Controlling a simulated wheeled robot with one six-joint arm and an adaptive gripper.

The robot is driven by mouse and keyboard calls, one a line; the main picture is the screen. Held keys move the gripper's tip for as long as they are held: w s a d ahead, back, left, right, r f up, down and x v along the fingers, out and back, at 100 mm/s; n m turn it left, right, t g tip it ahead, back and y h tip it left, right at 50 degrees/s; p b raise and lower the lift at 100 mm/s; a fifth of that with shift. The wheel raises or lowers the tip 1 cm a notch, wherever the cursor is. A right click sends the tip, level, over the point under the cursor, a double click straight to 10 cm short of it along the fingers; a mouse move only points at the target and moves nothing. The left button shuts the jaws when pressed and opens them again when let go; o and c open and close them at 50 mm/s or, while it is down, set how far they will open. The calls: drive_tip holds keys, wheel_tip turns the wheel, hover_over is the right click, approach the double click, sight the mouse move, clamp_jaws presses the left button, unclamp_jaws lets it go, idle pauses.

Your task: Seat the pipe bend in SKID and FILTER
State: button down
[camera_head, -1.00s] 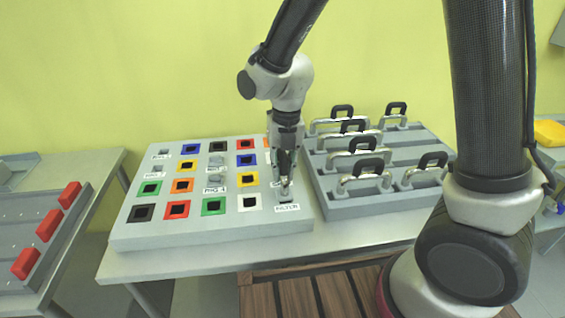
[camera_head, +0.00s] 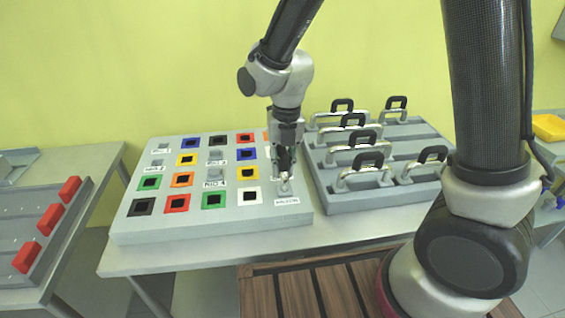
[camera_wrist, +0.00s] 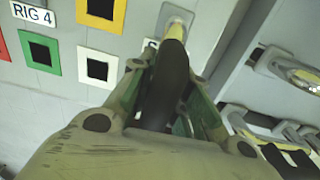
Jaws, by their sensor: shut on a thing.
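My gripper (camera_head: 286,172) is over the right column of the grey board, just behind the socket with the FILTER label (camera_head: 287,201). In the wrist view its fingers are shut on the black grip of a pipe bend (camera_wrist: 166,85). One pale end of the bend (camera_wrist: 174,32) points at a grey socket (camera_wrist: 178,14); I cannot tell whether it is inside. The other end is hidden behind my gripper. No SKID label can be read in these views.
The grey board (camera_head: 225,230) has several coloured square sockets. At its right, a grey rack (camera_head: 375,203) holds several silver bends with black grips. A side table at left carries a tray with red blocks (camera_head: 48,219). A yellow bin (camera_head: 549,128) stands at far right.

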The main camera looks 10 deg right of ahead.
drive_tip(key=shift+f, duration=0.1)
drive_tip(key=c, duration=1.3)
unclamp_jaws()
drive_tip(key=shift+r, duration=4.5)
drive_tip(key=shift+d, duration=0.1)
